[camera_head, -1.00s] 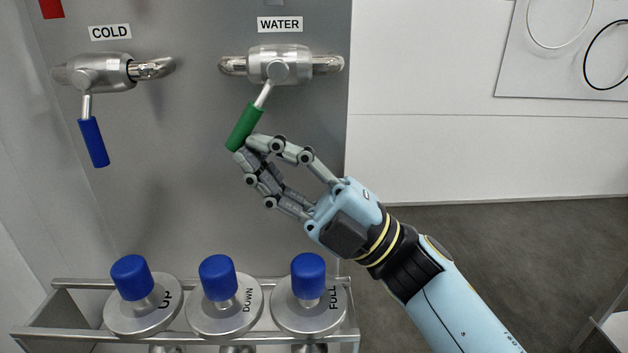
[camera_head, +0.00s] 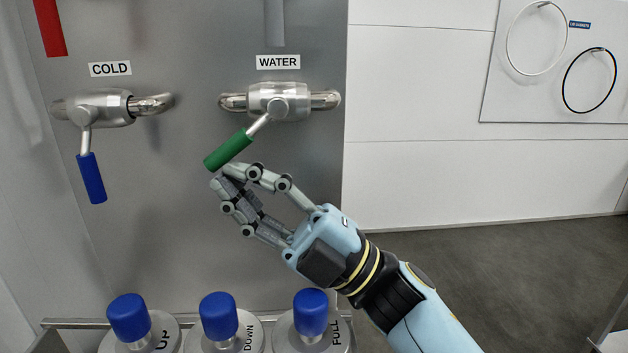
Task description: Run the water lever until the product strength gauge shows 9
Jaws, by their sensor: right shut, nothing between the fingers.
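The water lever has a green handle (camera_head: 228,149) on a steel valve (camera_head: 279,101) under the WATER label (camera_head: 278,62). The handle slants down to the left. My right gripper (camera_head: 218,179) is shut and empty. Its fingertips are just below the handle's lower end, touching it or very close. My left gripper is not in view. No product strength gauge shows in this view.
The COLD valve (camera_head: 101,109) with a blue handle (camera_head: 91,178) hangs to the left. Several blue-topped knobs stand below, among them UP (camera_head: 128,317) and FULL (camera_head: 310,312). Two rings, one white (camera_head: 508,47) and one black (camera_head: 566,80), hang on the right wall.

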